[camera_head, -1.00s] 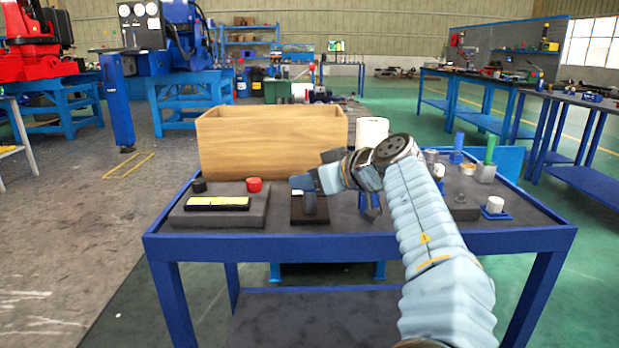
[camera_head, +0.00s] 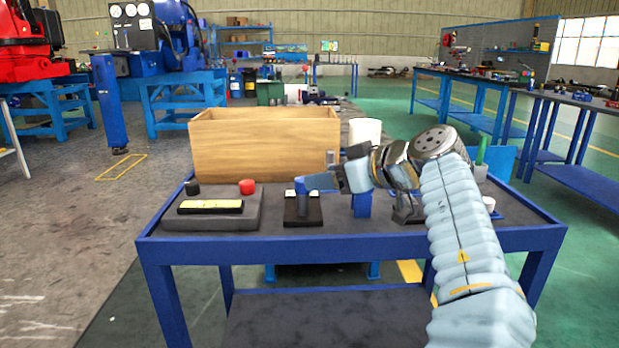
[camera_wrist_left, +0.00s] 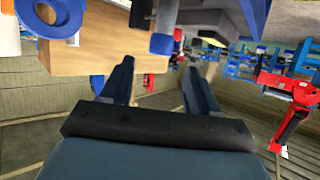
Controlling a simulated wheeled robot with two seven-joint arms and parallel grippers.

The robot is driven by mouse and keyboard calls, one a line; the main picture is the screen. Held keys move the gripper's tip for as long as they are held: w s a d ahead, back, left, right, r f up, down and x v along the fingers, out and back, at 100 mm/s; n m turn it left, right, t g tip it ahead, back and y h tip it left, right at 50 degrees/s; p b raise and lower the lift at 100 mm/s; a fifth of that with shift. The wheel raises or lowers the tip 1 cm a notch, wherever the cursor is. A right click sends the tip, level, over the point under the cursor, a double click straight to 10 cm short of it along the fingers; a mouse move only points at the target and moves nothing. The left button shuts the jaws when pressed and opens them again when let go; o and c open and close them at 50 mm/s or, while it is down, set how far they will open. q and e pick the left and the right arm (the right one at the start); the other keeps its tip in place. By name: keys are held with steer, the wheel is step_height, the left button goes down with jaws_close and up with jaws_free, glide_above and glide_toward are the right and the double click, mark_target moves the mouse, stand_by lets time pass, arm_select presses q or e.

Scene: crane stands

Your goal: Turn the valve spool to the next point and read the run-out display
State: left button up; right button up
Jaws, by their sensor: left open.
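A dark grey box (camera_head: 228,217) on the left of the bench carries a black panel with a yellow display strip (camera_head: 210,206); no reading is legible. A small dark stand (camera_head: 303,217) right of it has white bits and an upright blue-capped part (camera_head: 301,190); I cannot tell whether this is the valve spool. My left gripper (camera_head: 320,182) is open beside that part, fingers pointing left. In the left wrist view, the open fingers (camera_wrist_left: 158,68) point toward a blue round cap (camera_wrist_left: 162,44), with nothing between them. My right gripper is not in view.
A wooden box (camera_head: 262,148) stands along the back of the blue-framed bench (camera_head: 352,246). A black knob (camera_head: 192,188) and a red knob (camera_head: 246,187) sit behind the display. A blue stand (camera_head: 362,204) is under my wrist. My arm hides much of the bench's right side.

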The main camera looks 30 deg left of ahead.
arm_select(q)
steer(key=v, duration=0.6)
steer(key=shift+d+p, duration=0.25)
steer(key=shift+p, duration=0.1)
steer(key=shift+r, duration=0.1)
